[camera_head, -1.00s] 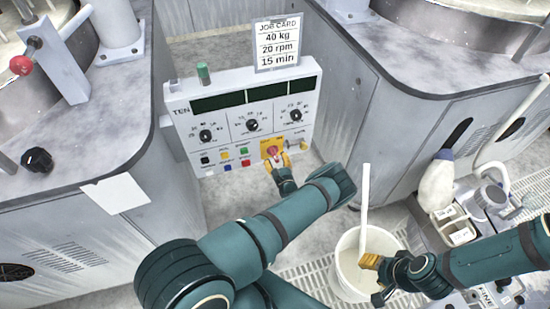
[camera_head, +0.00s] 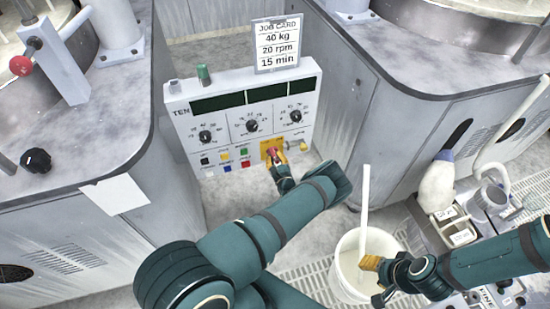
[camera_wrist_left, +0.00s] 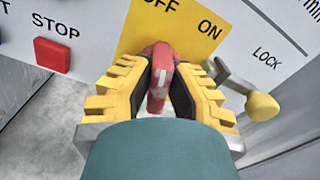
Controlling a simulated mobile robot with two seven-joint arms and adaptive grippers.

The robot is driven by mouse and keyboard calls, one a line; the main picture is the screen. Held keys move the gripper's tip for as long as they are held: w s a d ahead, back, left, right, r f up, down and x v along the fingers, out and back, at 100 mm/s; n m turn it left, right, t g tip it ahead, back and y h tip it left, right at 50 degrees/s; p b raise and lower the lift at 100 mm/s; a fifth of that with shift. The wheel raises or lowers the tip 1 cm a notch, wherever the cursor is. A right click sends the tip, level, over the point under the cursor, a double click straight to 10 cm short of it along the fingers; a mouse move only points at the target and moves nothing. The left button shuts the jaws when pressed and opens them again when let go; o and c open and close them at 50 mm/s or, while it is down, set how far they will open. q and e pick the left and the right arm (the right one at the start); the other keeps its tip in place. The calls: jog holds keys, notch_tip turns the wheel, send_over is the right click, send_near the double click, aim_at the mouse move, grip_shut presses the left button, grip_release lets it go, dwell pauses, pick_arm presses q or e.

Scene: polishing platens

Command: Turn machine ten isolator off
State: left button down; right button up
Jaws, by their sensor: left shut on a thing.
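The machine ten panel (camera_head: 222,125) stands upright between two grey machines. Its isolator is a red handle (camera_wrist_left: 160,75) on a yellow plate (camera_wrist_left: 185,30) printed OFF and ON. In the left wrist view the handle stands nearly upright, its upper end below the OFF print and left of ON. My left gripper (camera_head: 275,155) is at the panel's lower right, its yellow fingers shut on the handle from both sides. The fingers hide part of the handle and plate. My right gripper (camera_head: 371,263) is beside the white bucket, away from the panel; its finger gap is unclear.
A red STOP button (camera_wrist_left: 52,55) lies left of the isolator, and a yellow-knobbed LOCK lever (camera_wrist_left: 262,106) lies close on its right. A white bucket (camera_head: 345,275) with an upright white stick stands below. A job card (camera_head: 277,45) rises from the panel top.

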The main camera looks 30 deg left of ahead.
pick_arm(q)
jog(key=shift+n, duration=0.3)
jog(key=shift+s+a+f+n+p, duration=0.1)
jog(key=shift+n+p, duration=0.1)
jog(key=shift+n, duration=1)
jog(key=shift+a+n+p, duration=0.1)
jog(key=shift+n+p, duration=0.1)
jog(key=shift+n, duration=1)
jog(key=c, duration=0.9)
grip_release()
jog(key=v, duration=1.2)
